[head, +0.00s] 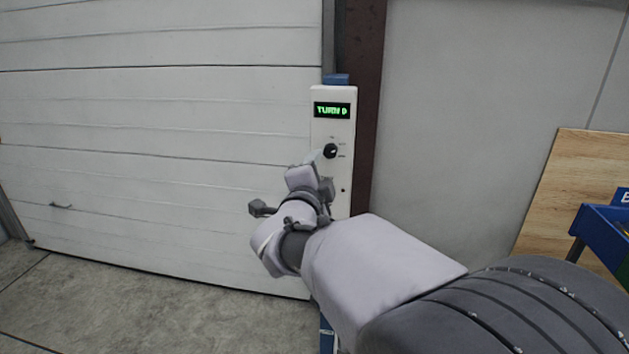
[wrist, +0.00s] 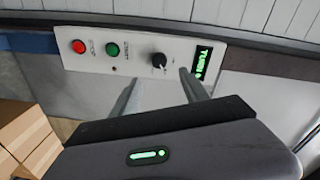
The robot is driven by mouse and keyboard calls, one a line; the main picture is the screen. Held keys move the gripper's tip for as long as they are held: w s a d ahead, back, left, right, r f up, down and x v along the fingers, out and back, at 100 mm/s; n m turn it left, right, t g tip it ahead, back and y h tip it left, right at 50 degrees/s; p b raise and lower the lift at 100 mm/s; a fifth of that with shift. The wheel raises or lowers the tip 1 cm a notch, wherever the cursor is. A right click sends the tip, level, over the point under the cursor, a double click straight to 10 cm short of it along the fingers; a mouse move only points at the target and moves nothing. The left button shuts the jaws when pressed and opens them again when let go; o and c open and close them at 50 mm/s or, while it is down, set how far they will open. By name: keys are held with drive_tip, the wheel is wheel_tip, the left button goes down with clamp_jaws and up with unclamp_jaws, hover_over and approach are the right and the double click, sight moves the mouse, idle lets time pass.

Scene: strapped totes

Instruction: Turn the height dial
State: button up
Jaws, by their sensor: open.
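The height dial is a small black knob (head: 330,151) on a white control panel (head: 345,195), below a green lit display (head: 332,110) that seems to read "TURN" with an arrow. In the wrist view the dial (wrist: 159,59) sits on the panel (wrist: 140,66) between the green button (wrist: 112,49) and the display (wrist: 202,64). My gripper (wrist: 160,85) is open, its two fingers pointing at the panel. The dial shows between and beyond the fingertips, with nothing held. In the head view my gripper (head: 322,165) is just below the dial and partly hides the panel. Whether a finger touches cannot be told.
A red button (wrist: 78,46) is at the panel's far end. A white sectional door (head: 150,140) stands left, a brown post (head: 362,100) behind the panel. A wooden board (head: 565,185) and blue bin (head: 605,230) are at right. Cardboard boxes (wrist: 25,140) show lower left in the wrist view.

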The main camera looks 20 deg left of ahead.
drive_tip(key=v, duration=0.6)
drive_tip(key=shift+s+p, duration=0.3)
drive_tip(key=shift+s, duration=0.05)
drive_tip(key=shift+d, duration=0.15)
